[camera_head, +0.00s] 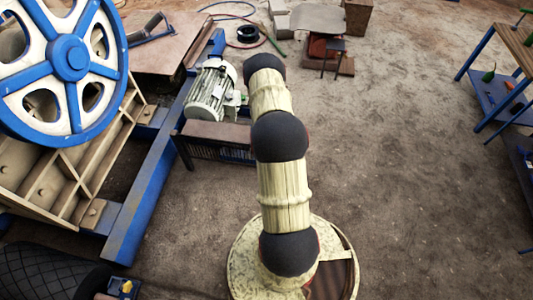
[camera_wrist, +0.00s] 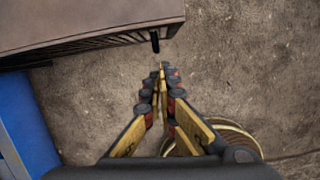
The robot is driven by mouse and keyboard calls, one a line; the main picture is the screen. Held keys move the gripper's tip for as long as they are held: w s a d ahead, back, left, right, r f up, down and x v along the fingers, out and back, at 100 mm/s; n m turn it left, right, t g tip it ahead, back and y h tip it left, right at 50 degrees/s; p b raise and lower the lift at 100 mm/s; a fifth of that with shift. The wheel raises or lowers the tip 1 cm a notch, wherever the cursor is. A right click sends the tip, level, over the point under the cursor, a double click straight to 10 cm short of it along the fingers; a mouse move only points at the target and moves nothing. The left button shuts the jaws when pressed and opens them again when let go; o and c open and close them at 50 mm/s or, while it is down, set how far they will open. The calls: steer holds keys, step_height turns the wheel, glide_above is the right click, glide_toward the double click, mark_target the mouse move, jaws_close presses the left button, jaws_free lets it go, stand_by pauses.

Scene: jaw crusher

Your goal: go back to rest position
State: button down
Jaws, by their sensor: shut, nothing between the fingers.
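My gripper (camera_wrist: 161,68) shows in the wrist view with its two yellow and black fingers closed together at the tips. Nothing is between them. It points over the bare ground, close to the corner of a brown metal table (camera_wrist: 90,22) and its dark leg. In the head view my arm reaches forward from my round base, and the gripper at its far end is hidden behind the arm links.
The jaw crusher's blue and white flywheel (camera_head: 70,58) and blue frame (camera_head: 146,213) stand at left. A blue shelf (camera_head: 490,95) stands at right. Ground between is clear.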

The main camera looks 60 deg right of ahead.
steer(key=shift+p+v, duration=0.4)
steer(key=shift+v, duration=1.25)
